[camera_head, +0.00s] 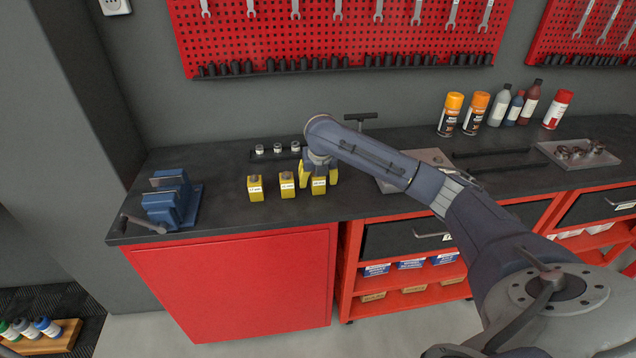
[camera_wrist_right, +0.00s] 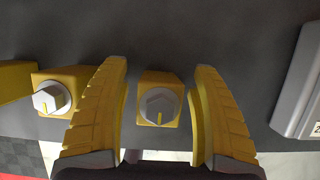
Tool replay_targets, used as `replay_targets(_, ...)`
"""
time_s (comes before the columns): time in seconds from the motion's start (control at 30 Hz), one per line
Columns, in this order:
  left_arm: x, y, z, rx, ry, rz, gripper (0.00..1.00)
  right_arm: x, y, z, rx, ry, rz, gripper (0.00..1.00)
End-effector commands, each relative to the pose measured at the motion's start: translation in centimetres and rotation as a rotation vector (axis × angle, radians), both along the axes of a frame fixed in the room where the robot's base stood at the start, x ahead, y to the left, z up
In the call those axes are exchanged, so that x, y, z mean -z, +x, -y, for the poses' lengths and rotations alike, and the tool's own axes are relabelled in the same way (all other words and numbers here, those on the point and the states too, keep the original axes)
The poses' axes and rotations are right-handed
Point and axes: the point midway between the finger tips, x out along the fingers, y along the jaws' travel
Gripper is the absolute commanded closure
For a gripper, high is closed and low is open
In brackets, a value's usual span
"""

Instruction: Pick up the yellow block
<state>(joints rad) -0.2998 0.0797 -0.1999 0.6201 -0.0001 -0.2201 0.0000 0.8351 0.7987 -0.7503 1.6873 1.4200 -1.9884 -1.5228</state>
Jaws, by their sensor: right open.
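Three yellow blocks with white labels stand in a row on the dark bench top: a left one (camera_head: 255,189), a middle one (camera_head: 288,186) and a right one (camera_head: 318,186). My right gripper (camera_head: 318,178) has yellow fingers and is at the right block. In the right wrist view its open fingers (camera_wrist_right: 160,115) stand on either side of a yellow block with a grey hex knob (camera_wrist_right: 158,90), with gaps on both sides. The middle block (camera_wrist_right: 65,90) shows just outside the left finger. My left gripper is not in view.
A blue vise (camera_head: 172,200) stands at the bench's left end. Small cylinders (camera_head: 277,149) sit in a row behind the blocks. A grey tray (camera_head: 400,180) lies right of the gripper. Spray cans and bottles (camera_head: 500,108) stand at the back right.

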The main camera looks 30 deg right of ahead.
Motion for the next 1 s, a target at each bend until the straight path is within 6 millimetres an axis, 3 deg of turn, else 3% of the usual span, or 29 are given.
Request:
replay_targets(0.2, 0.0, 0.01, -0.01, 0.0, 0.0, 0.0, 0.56, -0.03, 0.01, 0.01, 0.0, 0.0, 0.0, 0.38)
replay_targets(0.73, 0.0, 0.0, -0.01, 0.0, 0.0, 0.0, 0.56, -0.04, 0.0, 0.02, 0.001, 0.0, 0.0, 1.0)
replay_targets(1.0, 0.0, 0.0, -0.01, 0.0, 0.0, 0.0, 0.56, -0.07, 0.02, 0.04, 0.001, 0.0, 0.001, 1.0)
